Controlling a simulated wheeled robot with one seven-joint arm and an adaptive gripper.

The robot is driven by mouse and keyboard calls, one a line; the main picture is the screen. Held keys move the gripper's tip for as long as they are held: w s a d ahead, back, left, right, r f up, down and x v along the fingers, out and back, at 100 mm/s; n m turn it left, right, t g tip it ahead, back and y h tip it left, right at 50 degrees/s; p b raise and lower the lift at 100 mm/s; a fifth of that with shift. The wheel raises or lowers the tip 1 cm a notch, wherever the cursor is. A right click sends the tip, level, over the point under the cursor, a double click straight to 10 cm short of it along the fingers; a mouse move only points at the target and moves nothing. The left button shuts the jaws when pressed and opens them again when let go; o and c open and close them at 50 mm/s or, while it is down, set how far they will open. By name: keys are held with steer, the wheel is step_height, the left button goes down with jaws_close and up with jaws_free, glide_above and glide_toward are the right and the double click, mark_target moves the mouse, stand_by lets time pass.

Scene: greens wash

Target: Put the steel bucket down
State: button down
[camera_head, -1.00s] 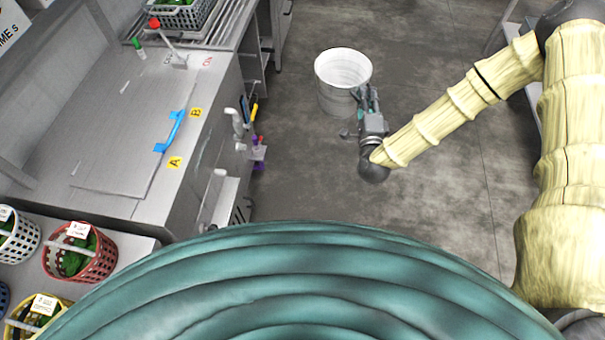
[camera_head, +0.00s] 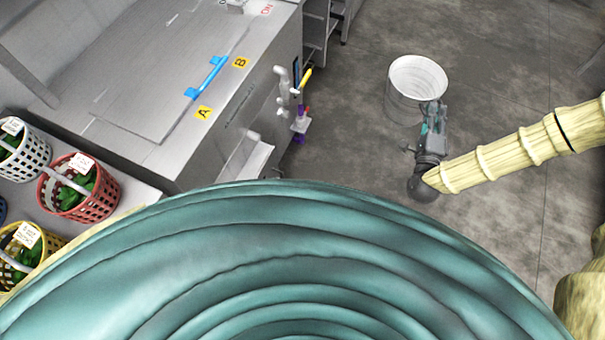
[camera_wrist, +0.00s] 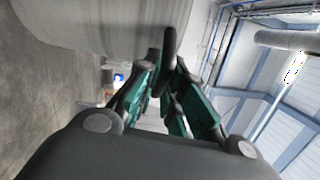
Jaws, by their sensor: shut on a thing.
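The steel bucket (camera_head: 405,98) is pale grey, open at the top and upright in the head view, right of the counter. My gripper (camera_head: 435,107) is at the bucket's near side, shut on it. In the wrist view the bucket's curved wall (camera_wrist: 95,25) fills the upper left. There the green fingers of my gripper (camera_wrist: 168,72) close around a dark bar at the wall, which looks like the bucket's handle. I cannot tell whether the bucket's base touches the floor.
A steel counter (camera_head: 170,75) with a blue handle (camera_head: 208,78) and A and B labels stands at the left. Taps and a yellow-handled valve (camera_head: 305,80) stick out from its side. Baskets of greens (camera_head: 80,187) stand at the lower left. Grey floor (camera_head: 500,90) around the bucket is clear.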

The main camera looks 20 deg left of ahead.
steer(key=s+a+f+n+g+y+b, duration=0.1)
steer(key=s+a+f+n+y+b, duration=0.35)
steer(key=f+b, duration=1.3)
steer(key=s+a+f+m+g+y+b, duration=0.15)
steer(key=s+a+f+b, duration=0.65)
steer(key=f, duration=1.5)
steer(key=s+a+f+n+g+y+b, duration=0.1)
steer(key=s+a+f+n+y+b, duration=0.15)
steer(key=a+f+b, duration=1.15)
steer(key=w+a+f+b, duration=0.2)
steer(key=w+f+b, duration=0.2)
steer(key=w+b, duration=0.3)
steer(key=w+a+f+b, duration=0.2)
steer(key=w+f+b, duration=0.3)
steer(key=w+b, duration=0.3)
steer(key=shift+w+a+f+y+b, duration=0.25)
steer(key=shift+a+f+y+b, duration=0.1)
steer(key=shift+b, duration=0.1)
steer(key=c, duration=1.5)
jaws_free()
steer(key=shift+f, duration=0.1)
